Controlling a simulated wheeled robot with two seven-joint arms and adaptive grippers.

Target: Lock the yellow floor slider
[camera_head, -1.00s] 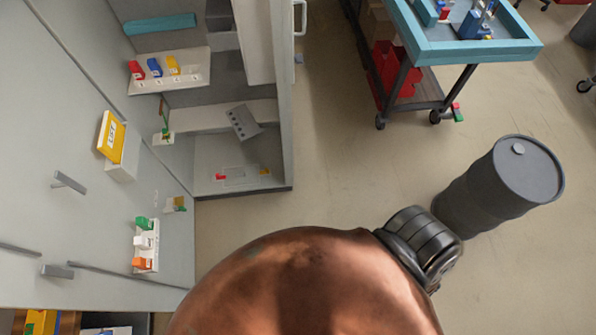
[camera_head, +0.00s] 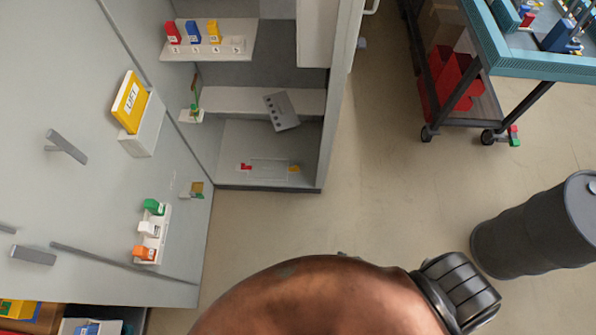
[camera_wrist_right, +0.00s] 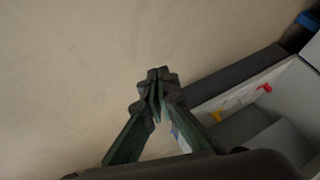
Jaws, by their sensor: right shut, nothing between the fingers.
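A small yellow piece (camera_head: 294,169), which looks like the yellow floor slider, sits on the floor of the open cabinet at the right end of a pale outlined plate. A small red piece (camera_head: 246,167) sits at the plate's left end. In the right wrist view the yellow piece (camera_wrist_right: 217,116) and the red piece (camera_wrist_right: 265,88) show at the right, beyond the fingers. My right gripper (camera_wrist_right: 157,80) is shut and empty, over bare floor and apart from the yellow piece. Whether the slider is locked is too small to tell. My left gripper is not in view.
A grey slotted plate (camera_head: 282,111) leans inside the cabinet above its floor. A shelf (camera_head: 213,48) holds red, blue and yellow blocks. The cabinet door edge (camera_head: 342,95) stands at the right. A dark barrel (camera_head: 535,232) and a teal cart (camera_head: 490,60) stand further right, with clear floor between.

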